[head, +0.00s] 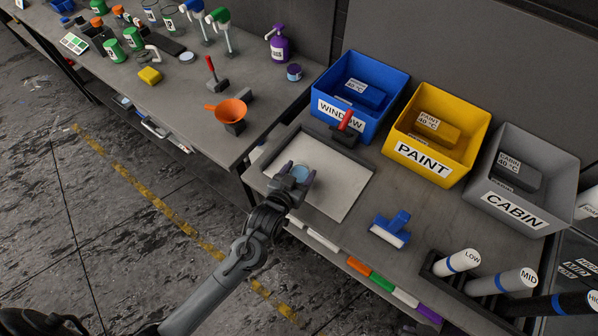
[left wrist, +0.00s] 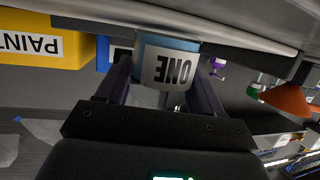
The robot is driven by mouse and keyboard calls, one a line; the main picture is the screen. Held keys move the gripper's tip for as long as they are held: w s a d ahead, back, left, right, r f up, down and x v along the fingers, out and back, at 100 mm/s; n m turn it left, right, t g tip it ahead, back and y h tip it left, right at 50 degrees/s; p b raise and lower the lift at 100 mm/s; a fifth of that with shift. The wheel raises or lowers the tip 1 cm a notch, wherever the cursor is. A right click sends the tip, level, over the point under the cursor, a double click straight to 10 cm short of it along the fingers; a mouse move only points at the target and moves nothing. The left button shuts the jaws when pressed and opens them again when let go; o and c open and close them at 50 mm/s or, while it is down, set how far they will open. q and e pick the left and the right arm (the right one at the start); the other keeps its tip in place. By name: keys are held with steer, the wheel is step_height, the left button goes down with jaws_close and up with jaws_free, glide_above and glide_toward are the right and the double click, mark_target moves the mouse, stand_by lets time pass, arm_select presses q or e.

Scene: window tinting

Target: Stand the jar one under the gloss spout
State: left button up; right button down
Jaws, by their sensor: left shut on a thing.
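Jar one (head: 301,170) is a small pale-blue jar over the near left part of the pale tray. In the left wrist view the jar (left wrist: 167,66) shows its "ONE" label upside down. My left gripper (head: 293,180) is shut on it, with a dark finger on each side. I cannot tell whether the jar touches the tray. Pump bottles stand at the back of the left table: a purple one (head: 279,45), a blue one (head: 198,22) and a green one (head: 223,30). Their labels are too small to read, so I cannot tell which spout is gloss. My right gripper is not in view.
The tray (head: 345,190) lies before blue WINDOW (head: 342,108), yellow PAINT (head: 425,158) and grey CABIN (head: 515,208) bins. An orange funnel (head: 231,110) and red-handled tool (head: 212,72) stand on the left table. A blue squeegee (head: 390,230) lies right. A gap separates the tables.

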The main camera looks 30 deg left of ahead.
arm_select(q)
steer(key=shift+f, duration=0.15)
steer(key=o, duration=1.1)
steer(key=shift+c, duration=0.2)
steer(key=shift+s+r, duration=0.1)
steer(key=shift+r, duration=0.1)
steer(key=s+a+m+g+p, duration=0.1)
steer(key=s+g, duration=1)
steer(key=s, duration=1.5)
steer(key=shift+a+f+m, duration=0.2)
steer(key=shift+a+m, duration=0.3)
steer(key=shift+a, duration=0.7)
